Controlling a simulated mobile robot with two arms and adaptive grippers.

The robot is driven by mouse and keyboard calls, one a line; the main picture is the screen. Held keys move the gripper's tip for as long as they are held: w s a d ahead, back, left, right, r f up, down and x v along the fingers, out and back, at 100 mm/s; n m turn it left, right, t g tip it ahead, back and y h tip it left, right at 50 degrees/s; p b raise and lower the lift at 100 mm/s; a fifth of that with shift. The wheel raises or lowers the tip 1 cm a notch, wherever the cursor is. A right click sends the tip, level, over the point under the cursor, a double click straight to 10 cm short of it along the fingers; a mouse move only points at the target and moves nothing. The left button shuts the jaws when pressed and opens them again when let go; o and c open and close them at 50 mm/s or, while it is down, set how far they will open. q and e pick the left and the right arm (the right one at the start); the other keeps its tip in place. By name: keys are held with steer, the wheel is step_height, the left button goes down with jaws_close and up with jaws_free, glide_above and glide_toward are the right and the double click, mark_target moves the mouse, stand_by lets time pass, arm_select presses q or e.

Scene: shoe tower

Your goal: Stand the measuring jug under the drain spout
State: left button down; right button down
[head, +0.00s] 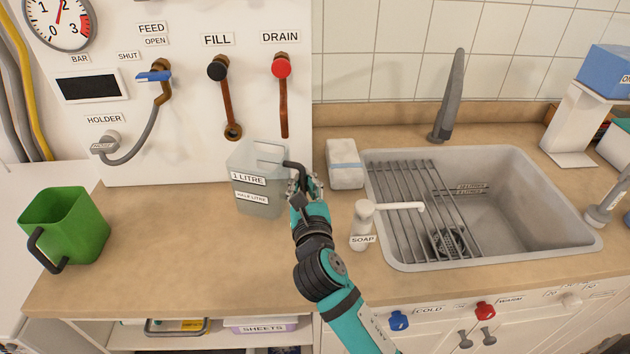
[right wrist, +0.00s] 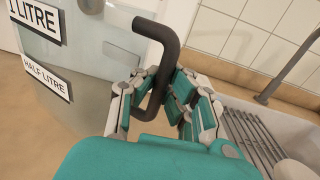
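The clear measuring jug (head: 243,163), labelled 1 LITRE and HALF LITRE, is upright at the counter's middle. It also shows in the right wrist view (right wrist: 88,62). Its lower part looks greyish, perhaps with liquid. The drain spout (head: 284,112) is a copper pipe below a red knob on the white panel. Its lower end is above and behind the jug's right side. My right gripper (head: 303,187) is at the jug's dark handle (right wrist: 160,45). The fingers stand on both sides of the handle and appear closed on it. My left gripper is out of view.
A green jug (head: 78,222) stands at the left. A wrapped block (head: 344,164), a soap dispenser (head: 363,222) and the sink (head: 530,240) are right of my gripper. The fill pipe (head: 228,108) hangs left of the drain. Bare counter (head: 160,240) lies left of the measuring jug.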

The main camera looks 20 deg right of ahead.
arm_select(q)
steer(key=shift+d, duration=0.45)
arm_select(e)
steer(key=shift+w+d+f, duration=0.8)
steer(key=shift+d+f, duration=0.2)
steer(key=shift+d, duration=0.05)
steer(key=shift+w+d+f, duration=0.75)
steer(key=shift+d+f, duration=0.25)
steer(key=shift+f, duration=0.15)
steer(key=c, duration=1.5)
jaws_free()
arm_select(q)
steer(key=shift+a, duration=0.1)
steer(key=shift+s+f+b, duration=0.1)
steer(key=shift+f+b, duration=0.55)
steer(key=shift+b, duration=0.15)
arm_select(e)
steer(key=s, duration=0.4)
steer(key=s+a, duration=0.1)
steer(key=s, duration=0.3)
steer(key=s+a, duration=0.1)
steer(key=s, duration=0.3)
steer(key=shift+a+r, duration=0.15)
steer(key=shift+r, duration=0.05)
